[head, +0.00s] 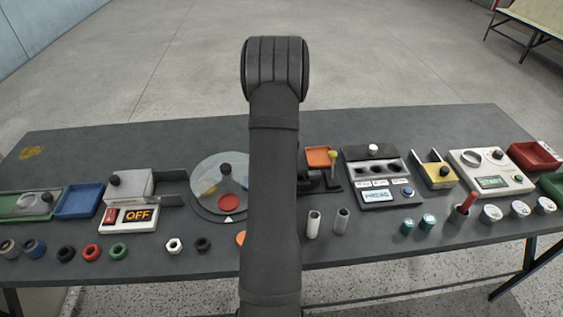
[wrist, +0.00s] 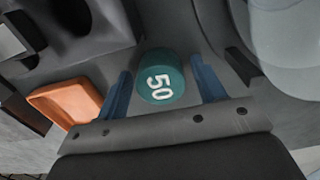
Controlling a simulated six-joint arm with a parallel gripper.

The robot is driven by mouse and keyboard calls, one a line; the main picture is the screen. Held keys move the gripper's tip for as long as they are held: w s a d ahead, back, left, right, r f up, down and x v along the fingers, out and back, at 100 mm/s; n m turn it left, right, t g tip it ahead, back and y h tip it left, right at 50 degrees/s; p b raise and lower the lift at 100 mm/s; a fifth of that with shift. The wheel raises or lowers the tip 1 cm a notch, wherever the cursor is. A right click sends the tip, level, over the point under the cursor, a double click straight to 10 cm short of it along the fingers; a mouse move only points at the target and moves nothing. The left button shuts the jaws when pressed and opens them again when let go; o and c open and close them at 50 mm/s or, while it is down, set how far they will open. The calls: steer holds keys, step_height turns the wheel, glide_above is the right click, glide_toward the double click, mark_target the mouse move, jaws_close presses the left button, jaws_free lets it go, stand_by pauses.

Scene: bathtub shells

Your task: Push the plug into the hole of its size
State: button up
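In the wrist view, a teal round plug marked "50" (wrist: 160,78) sits between the two blue fingers of my gripper (wrist: 161,82). Its marked face points towards the camera. A narrow gap shows on both sides of the plug, so my gripper is open around it and not closed on it. A dark grey piece with a dark round recess (wrist: 78,16) is at the upper left of the wrist view. In the head view my arm hides the gripper and this plug. Two other teal pieces (head: 408,226) (head: 428,220) stand near the table's front edge.
An orange tray (head: 318,157) lies right of my arm; it also shows in the wrist view (wrist: 66,104). A round disc device (head: 205,178) is left of my arm. Several devices and loose rings fill the table (head: 130,145), whose back strip is clear.

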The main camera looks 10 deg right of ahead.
step_height(320, 180, up, 12)
steer(key=shift+f, duration=0.15)
steer(key=shift+r, duration=0.35)
steer(key=shift+c, duration=1.3)
steer(key=s+a+r+m+t+h, duration=0.15)
steer(key=a+r+m+h, duration=0.45)
steer(key=m, duration=0.9)
steer(key=shift+g+y, duration=0.25)
steer(key=shift+y, duration=0.55)
steer(key=x, duration=1.2)
steer(key=shift+s+a+f, duration=0.1)
steer(key=shift+a+f, duration=0.15)
steer(key=x, duration=0.5)
steer(key=shift+a+f, duration=0.2)
steer(key=shift+a, duration=0.05)
steer(key=c, duration=0.8)
